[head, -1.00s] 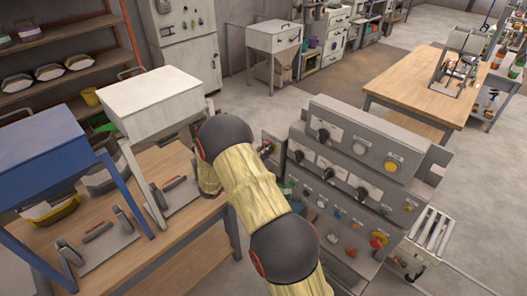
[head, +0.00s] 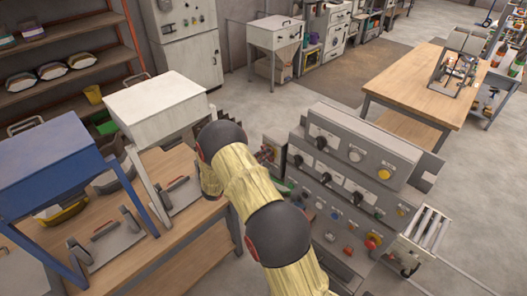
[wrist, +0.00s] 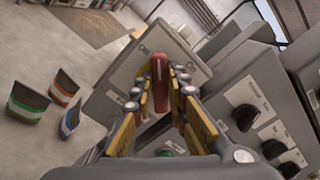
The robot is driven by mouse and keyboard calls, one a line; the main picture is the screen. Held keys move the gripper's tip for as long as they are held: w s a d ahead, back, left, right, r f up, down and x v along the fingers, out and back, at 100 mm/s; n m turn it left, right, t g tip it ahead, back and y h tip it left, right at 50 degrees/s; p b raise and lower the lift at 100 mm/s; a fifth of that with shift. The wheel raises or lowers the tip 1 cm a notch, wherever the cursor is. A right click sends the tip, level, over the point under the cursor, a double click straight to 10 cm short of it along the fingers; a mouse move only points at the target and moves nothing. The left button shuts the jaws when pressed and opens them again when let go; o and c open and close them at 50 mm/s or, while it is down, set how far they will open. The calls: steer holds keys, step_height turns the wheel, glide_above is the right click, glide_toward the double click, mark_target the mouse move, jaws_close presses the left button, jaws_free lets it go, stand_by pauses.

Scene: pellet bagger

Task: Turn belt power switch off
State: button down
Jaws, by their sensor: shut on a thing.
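A grey switch box (wrist: 135,75) with small, hard-to-read labels fills the middle of the wrist view. A red lever handle (wrist: 160,62) stands on its face. My gripper (wrist: 161,90) has its two yellow-and-grey fingers on either side of this handle and is shut on it. In the head view the box (head: 275,146) is at the left side of the grey control console (head: 350,140). My arm covers part of the area there, and my gripper is mostly hidden behind it.
The console has several black knobs and coloured buttons close to my gripper. A wooden bench (head: 200,225) with white and blue hoppers stands to the left. Several small bags (wrist: 28,102) show at the left of the wrist view. Open floor lies behind the console.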

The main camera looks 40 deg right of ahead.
steer(key=shift+w+f+n+p, duration=0.1)
steer(key=shift+n+p, duration=0.85)
steer(key=shift+n, duration=1.2)
steer(key=shift+w+f+n+p, duration=0.1)
steer(key=shift+n+p, duration=0.8)
steer(key=shift+n, duration=1.25)
steer(key=c, duration=1.8)
jaws_free()
steer(key=shift+o, duration=0.2)
steer(key=shift+a+f, duration=0.1)
steer(key=s+a, duration=0.1)
steer(key=a, duration=1)
steer(key=shift+a, duration=0.4)
